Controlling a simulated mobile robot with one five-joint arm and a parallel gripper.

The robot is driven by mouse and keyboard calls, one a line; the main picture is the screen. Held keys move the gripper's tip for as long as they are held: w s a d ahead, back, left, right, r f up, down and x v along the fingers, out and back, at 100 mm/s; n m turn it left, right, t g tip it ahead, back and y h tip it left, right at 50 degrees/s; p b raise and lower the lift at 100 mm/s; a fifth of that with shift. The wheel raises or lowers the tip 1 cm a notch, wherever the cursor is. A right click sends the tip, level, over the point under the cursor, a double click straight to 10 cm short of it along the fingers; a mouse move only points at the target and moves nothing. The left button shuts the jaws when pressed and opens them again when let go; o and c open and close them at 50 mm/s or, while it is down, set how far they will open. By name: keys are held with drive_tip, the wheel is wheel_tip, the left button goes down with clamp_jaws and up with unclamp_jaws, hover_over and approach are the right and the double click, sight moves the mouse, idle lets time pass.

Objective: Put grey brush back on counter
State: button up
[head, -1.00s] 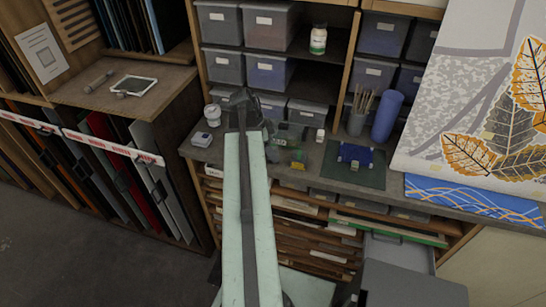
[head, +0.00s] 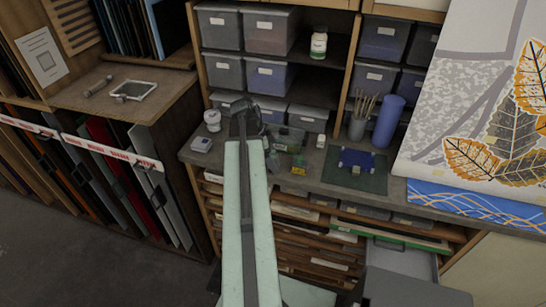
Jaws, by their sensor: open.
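My arm reaches away from me over the counter (head: 345,195). My gripper (head: 250,114) is a dark shape at its far end, above the back left part of the counter, in front of the storage boxes. It is open; its fingertips are small and dark, and I see nothing held between them. I cannot make out a separate grey brush. Several thin brushes (head: 366,104) stand upright in a grey cup (head: 357,128) on the counter, right of my gripper. My arm hides part of the counter.
A blue roll (head: 389,121), a green mat (head: 357,181) and a small white bottle (head: 322,142) are on the counter. A white jar (head: 212,120) stands at left. An open drawer (head: 405,258) juts out below. A frame (head: 132,90) lies on the left cabinet.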

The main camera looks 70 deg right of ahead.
drive_tip(key=p+v, duration=1)
drive_tip(key=v, duration=0.2)
drive_tip(key=shift+s, duration=0.1)
drive_tip(key=w+a+f+n+t, duration=0.1)
drive_tip(key=w+a+n+t, duration=0.2)
drive_tip(key=w+a+n, duration=1.8)
drive_tip(key=a, duration=0.8)
drive_tip(key=w+a+n+y, duration=0.1)
drive_tip(key=w+a+n, duration=0.4)
drive_tip(key=a, duration=0.8)
drive_tip(key=w+a+n+t+y, duration=0.1)
drive_tip(key=w+a+n, duration=0.3)
drive_tip(key=a, duration=0.8)
drive_tip(key=shift+w+a+f+n, duration=0.3)
drive_tip(key=shift+w+f+n, duration=0.1)
drive_tip(key=shift+w+f, duration=0.1)
